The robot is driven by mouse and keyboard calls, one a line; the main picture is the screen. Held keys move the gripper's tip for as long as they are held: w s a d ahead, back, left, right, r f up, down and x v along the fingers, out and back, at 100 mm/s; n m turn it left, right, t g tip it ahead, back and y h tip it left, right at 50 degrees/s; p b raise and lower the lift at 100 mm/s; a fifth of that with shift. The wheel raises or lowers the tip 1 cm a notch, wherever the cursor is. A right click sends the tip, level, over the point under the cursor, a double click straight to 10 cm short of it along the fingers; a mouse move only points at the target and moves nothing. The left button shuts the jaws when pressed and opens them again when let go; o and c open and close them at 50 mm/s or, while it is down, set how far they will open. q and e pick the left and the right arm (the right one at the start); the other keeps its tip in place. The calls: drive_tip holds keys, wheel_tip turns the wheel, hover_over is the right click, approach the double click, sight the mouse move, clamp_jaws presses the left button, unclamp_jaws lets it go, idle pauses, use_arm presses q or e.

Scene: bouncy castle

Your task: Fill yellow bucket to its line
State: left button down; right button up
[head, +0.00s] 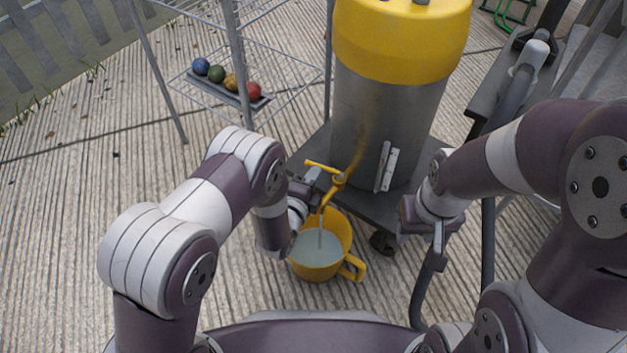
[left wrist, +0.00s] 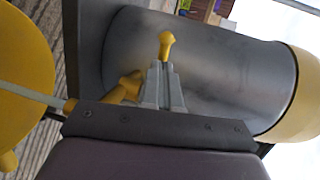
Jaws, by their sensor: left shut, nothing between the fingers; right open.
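The yellow bucket (head: 343,228) stands on the slatted floor under the spout. Pale liquid (head: 318,248) lies inside it, and a thin stream runs down into it. I cannot make out its fill line. The yellow tap (head: 338,181), with a crossbar handle, is on the steel tank (head: 375,120) with a yellow top. My left gripper (head: 312,176) is shut and empty beside the tap handle; its closed fingers (left wrist: 164,88) point at the handle end (left wrist: 167,44) in the left wrist view. The stream (left wrist: 30,95) and bucket (left wrist: 22,50) also show there. My right gripper (head: 437,235) is open, right of the tank.
The tank stands on a dark wheeled platform (head: 312,150) with a caster (head: 382,243). A wire rack (head: 285,70) at the back left holds several coloured balls (head: 230,80). A dark bent tube (head: 420,290) runs below my right gripper. The floor at left is clear.

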use_arm(q)
drive_tip(key=shift+w, duration=0.25)
drive_tip(key=shift+w+p, duration=0.55)
drive_tip(key=shift+w, duration=0.25)
drive_tip(key=shift+r, duration=0.1)
